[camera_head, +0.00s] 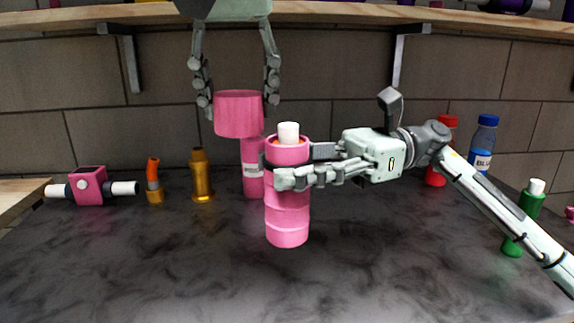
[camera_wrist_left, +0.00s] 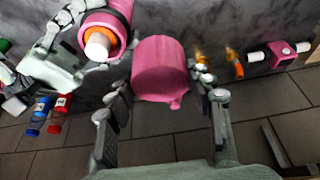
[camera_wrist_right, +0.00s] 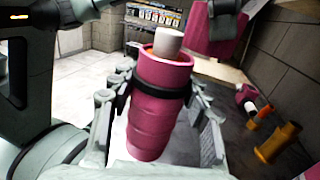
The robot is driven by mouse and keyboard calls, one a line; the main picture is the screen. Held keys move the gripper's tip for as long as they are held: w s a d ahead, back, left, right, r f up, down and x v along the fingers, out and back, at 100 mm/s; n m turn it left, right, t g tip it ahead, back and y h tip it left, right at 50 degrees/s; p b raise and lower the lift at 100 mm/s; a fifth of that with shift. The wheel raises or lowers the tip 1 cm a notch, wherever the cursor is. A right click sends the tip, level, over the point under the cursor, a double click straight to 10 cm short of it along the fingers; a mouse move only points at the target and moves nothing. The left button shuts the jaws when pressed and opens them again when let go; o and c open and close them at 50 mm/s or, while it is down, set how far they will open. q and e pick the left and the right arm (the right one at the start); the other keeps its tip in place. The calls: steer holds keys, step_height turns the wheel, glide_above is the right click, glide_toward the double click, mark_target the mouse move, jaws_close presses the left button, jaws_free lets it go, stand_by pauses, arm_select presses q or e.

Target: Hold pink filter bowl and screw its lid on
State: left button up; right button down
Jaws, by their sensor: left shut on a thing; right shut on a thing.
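The pink filter bowl (camera_head: 287,222) is upright over the counter, with a white piece (camera_head: 288,132) sticking out of its open top. My right gripper (camera_head: 288,180) is shut around its upper part; the right wrist view shows the bowl (camera_wrist_right: 155,120) between both fingers. The pink lid (camera_head: 238,115) is held by my left gripper (camera_head: 238,98), which is shut on it from above. The lid is left of the bowl's top, a little higher and apart from it. The left wrist view shows the lid (camera_wrist_left: 160,70) between the fingers. Whether the bowl's base touches the counter is unclear.
A pink labelled cylinder (camera_head: 252,178) stands behind the bowl. A pink block with white ends (camera_head: 88,187), an orange-topped fitting (camera_head: 154,182) and a gold fitting (camera_head: 201,178) are at left. Blue (camera_head: 483,143), red and green (camera_head: 528,205) bottles are at right. The front counter is clear.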

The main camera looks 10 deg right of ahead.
mark_target(288, 123)
arm_select(q)
steer(key=shift+m+h, duration=0.3)
steer(key=shift+m, duration=0.6)
steer(key=s+d+r, duration=0.1)
steer(key=d, duration=0.1)
steer(key=s+d+r, duration=0.1)
steer(key=r, duration=0.1)
steer(key=s+d+r, duration=0.1)
steer(key=d+r, duration=0.1)
steer(key=shift+s+d, duration=0.3)
steer(key=shift+f, duration=2)
steer(key=shift+f, duration=0.85)
steer(key=shift+f, duration=0.6)
